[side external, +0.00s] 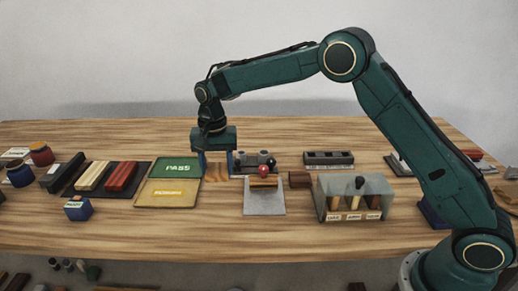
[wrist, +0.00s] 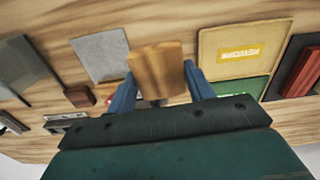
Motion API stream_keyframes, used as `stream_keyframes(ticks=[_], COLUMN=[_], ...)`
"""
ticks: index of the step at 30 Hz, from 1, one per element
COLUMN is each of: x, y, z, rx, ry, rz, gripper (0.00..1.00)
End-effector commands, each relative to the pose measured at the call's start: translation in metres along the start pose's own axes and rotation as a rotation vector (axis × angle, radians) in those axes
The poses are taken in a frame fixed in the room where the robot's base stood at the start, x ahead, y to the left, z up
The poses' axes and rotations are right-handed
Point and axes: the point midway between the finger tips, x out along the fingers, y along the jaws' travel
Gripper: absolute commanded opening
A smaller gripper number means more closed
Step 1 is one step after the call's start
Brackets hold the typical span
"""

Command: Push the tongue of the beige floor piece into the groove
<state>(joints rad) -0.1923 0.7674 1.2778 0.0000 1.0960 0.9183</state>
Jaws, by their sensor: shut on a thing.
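My gripper (side external: 215,168) points down left of the table's middle, with one blue finger on each side of a tan-beige wooden piece (side external: 216,173). This looks like the beige floor piece. In the wrist view my gripper (wrist: 158,80) is shut on the piece (wrist: 157,68), whose broad face shows grain. A grey plate (side external: 264,207) lies just right of the gripper and bears a brown-yellow block (side external: 263,183). The plate also shows in the wrist view (wrist: 99,54). I cannot make out the tongue or the groove.
Left of the gripper are a green PASS tray (side external: 176,168) and a yellow tray (side external: 167,193). A small brown block (side external: 299,179) and a clear-sided bin (side external: 355,199) stand right of the plate. A red ball (side external: 264,170) is behind the block.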

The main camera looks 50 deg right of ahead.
Motion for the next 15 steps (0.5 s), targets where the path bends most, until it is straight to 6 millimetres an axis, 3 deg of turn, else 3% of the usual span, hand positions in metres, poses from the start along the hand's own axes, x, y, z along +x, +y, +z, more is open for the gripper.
stream_keyframes(ticks=[6,15], x=[-0.046,-0.082], y=[-0.001,0.000], z=[-0.001,0.000], rx=[0.000,0.000], ry=[0.002,0.001], rz=[-0.003,-0.001], gripper=[0.29,0.29])
